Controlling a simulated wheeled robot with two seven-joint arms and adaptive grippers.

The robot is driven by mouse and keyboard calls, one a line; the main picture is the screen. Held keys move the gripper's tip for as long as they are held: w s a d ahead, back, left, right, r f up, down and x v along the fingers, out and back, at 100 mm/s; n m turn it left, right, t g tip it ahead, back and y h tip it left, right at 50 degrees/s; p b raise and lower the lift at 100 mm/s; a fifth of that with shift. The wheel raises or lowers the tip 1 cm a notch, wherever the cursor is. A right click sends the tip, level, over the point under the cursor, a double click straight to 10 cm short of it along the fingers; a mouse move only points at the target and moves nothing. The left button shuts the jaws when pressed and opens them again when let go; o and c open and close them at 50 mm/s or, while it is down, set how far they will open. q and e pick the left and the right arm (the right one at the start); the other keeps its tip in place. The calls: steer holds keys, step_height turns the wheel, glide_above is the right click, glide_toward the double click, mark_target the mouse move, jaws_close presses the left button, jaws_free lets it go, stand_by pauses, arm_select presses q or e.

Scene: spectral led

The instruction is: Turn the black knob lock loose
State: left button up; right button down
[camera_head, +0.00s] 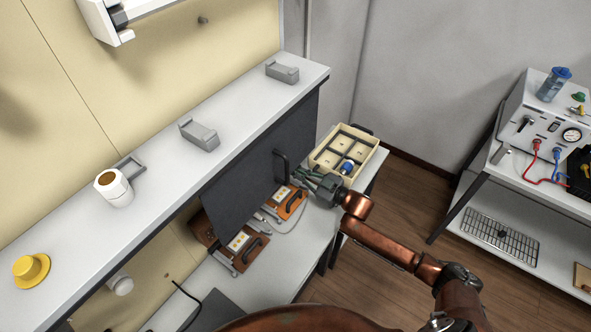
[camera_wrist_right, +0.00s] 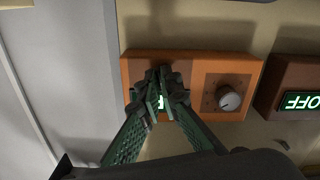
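No black knob lock can be made out for certain. An orange box (camera_wrist_right: 130,68) with a round grey knob (camera_wrist_right: 228,98) on its face lies under my right gripper in the right wrist view. My right gripper (camera_wrist_right: 160,82) has its fingertips together over the left part of that box, left of the knob and apart from it. A bit of green light shows between the fingers; the rest of that lit sign is hidden. In the head view my right gripper (camera_head: 303,177) reaches in beside the dark panel (camera_head: 240,170), over the orange box (camera_head: 291,206). My left gripper is not in view.
A second, brown-orange box (camera_wrist_right: 289,82) with a green "OFF" sign stands right of the first. A cream tray (camera_head: 323,158) with compartments stands beyond my gripper. The shelf (camera_head: 150,215) runs along the wall.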

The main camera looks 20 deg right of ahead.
steer(key=shift+n, duration=3.3)
steer(key=shift+w, duration=0.1)
steer(key=c, duration=2.2)
jaws_free()
steer(key=shift+o, duration=0.2)
steer(key=v, duration=1.2)
